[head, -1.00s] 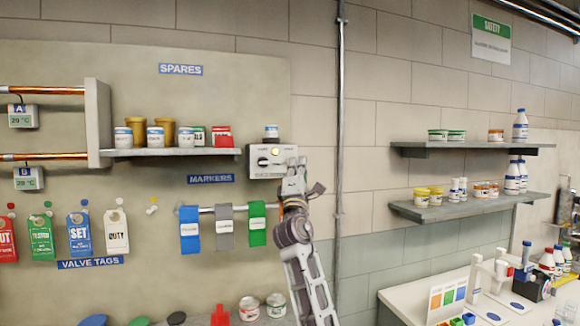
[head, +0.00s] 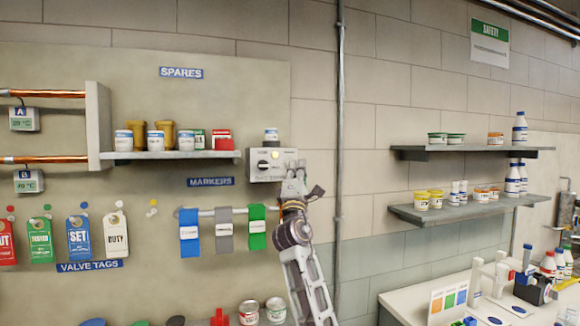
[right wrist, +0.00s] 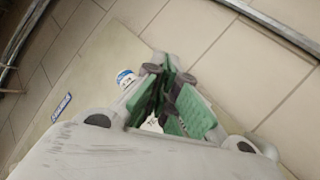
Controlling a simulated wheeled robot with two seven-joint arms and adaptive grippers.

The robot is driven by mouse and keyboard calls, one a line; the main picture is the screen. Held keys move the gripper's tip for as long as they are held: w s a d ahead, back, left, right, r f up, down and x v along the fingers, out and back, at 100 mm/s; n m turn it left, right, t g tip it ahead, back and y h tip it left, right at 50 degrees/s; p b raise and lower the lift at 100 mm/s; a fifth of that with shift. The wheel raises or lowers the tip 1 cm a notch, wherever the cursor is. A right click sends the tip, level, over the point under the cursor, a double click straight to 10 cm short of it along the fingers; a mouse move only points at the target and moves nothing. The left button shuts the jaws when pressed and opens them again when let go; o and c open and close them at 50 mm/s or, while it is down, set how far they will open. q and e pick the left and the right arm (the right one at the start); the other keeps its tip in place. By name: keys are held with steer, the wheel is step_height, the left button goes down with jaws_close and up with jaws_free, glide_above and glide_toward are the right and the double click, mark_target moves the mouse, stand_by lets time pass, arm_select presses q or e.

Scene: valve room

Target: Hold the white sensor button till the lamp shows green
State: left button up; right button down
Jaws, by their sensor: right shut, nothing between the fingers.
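The white sensor box (head: 257,175) is mounted on the wall panel, right of the spares shelf. Its small lamp (head: 275,155) glows yellow, and a black knob (head: 263,165) is on its front. My right gripper (head: 293,168) is shut and empty, with its tips at the right side of the box front. I cannot make out the white button; the gripper covers that part, and contact cannot be told. In the right wrist view the green-padded fingers (right wrist: 172,90) hide most of the box. My left gripper is not in view.
A small jar (head: 271,134) stands on top of the box. The spares shelf (head: 185,154) with several tubs is to the left. Marker strips hang on a rail (head: 235,210) below, close to my right arm. A vertical pipe (head: 339,120) runs just right.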

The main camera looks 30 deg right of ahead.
steer(key=shift+w+d+b, duration=0.2)
steer(key=shift+w+b, duration=0.35)
steer(key=shift+w, duration=0.35)
stand_by(1.9)
steer(key=shift+s, duration=0.3)
stand_by(1.2)
steer(key=shift+s+a+p, duration=0.2)
steer(key=shift+s+p, duration=0.2)
steer(key=shift+s, duration=0.15)
steer(key=shift+s, duration=0.1)
steer(key=shift+s+a+p, duration=0.2)
steer(key=shift+s+p, duration=0.1)
steer(key=shift+s, duration=0.5)
steer(key=shift+s+a+p, duration=0.2)
steer(key=shift+s+p, duration=0.15)
steer(key=shift+s, duration=0.4)
steer(key=shift+s+a+p, duration=0.2)
steer(key=shift+s+p, duration=0.1)
steer(key=shift+s, duration=0.5)
